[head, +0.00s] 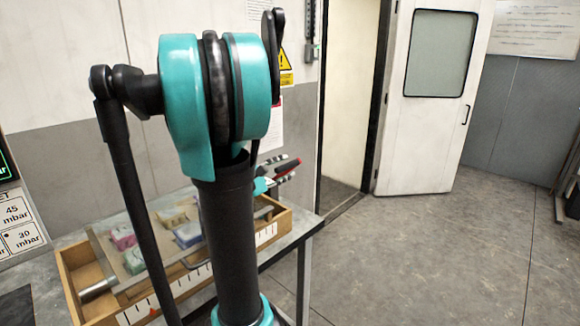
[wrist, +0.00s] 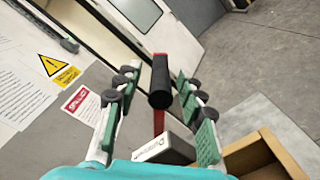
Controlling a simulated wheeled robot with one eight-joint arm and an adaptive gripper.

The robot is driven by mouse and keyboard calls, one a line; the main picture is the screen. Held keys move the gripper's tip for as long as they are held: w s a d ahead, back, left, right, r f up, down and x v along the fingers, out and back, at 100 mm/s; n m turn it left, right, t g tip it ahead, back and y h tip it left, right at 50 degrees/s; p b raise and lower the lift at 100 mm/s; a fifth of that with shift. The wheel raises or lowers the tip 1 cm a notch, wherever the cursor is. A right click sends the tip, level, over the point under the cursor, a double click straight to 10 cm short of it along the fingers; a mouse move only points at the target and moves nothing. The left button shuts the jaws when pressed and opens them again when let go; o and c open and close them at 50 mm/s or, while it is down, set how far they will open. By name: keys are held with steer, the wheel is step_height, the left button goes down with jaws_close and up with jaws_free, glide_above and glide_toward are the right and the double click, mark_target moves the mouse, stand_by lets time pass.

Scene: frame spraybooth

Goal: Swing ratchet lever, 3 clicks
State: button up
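The ratchet lever (wrist: 160,82) shows in the wrist view as a red arm with a black grip, rising from a pale block with lettering (wrist: 165,147). My gripper (wrist: 155,90) is open, with one green-padded finger on each side of the grip. There is a clear gap to the left finger; the right finger is closer, and I cannot tell whether it touches. In the head view the lever's red part (head: 288,167) shows between the fingertips of my gripper (head: 279,170), beyond my arm. The lever's base is hidden there behind my arm.
A wooden tray (head: 77,268) with a scale strip stands on a metal table (head: 309,226). It holds a sloping board with several coloured blocks. An open doorway (head: 350,90) and white door (head: 425,150) stand behind. Signs hang on the wall.

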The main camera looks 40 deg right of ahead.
steer(key=a, duration=0.8)
steer(key=shift+s, duration=0.3)
steer(key=shift+c, duration=0.2)
steer(key=shift+d, duration=0.1)
steer(key=shift+c, duration=1.2)
steer(key=w+d+m+g+y, duration=0.1)
steer(key=w+d, duration=0.1)
steer(key=w+d+m+g+y, duration=0.1)
steer(key=w+d+g+y, duration=0.1)
steer(key=d, duration=0.1)
steer(key=shift+w+f+y, duration=0.1)
steer(key=shift+w+y, duration=0.1)
steer(key=shift+y, duration=0.1)
jaws_close()
steer(key=w+d+r+m+y, duration=0.2)
steer(key=r+y, duration=0.5)
steer(key=r, duration=0.1)
steer(key=w+d+r+m+y, duration=0.1)
steer(key=r+m+y, duration=0.2)
steer(key=r+y, duration=0.45)
steer(key=s+f, duration=0.4)
steer(key=f, duration=0.7)
steer(key=shift+s+d+f+g, duration=0.15)
steer(key=shift+s+d+g, duration=0.15)
steer(key=shift+s+d, duration=0.05)
